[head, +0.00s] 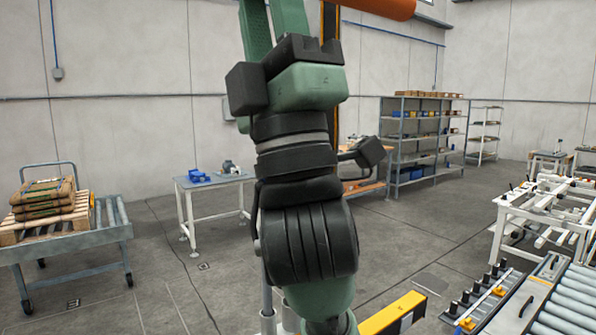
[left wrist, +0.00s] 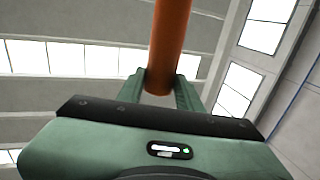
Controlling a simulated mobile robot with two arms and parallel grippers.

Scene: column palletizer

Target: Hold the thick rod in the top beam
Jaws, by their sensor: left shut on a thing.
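The thick rod is orange and round. In the left wrist view the rod (left wrist: 170,40) runs up from between the two green fingers of my left gripper (left wrist: 161,88), which is shut on it. In the head view part of the rod (head: 375,6) shows at the top edge, with its end pointing right. My left gripper (head: 274,18) stands upright in the middle there, its fingertips cut off by the top edge. I cannot make out the top beam in either view. My right gripper is not in view.
A cart with sacks on a pallet (head: 45,200) stands at left. A small table (head: 212,180) and shelves (head: 415,135) stand behind. White frames (head: 545,215), a roller conveyor (head: 570,305) and a yellow beam (head: 395,314) are at lower right. Open floor lies between.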

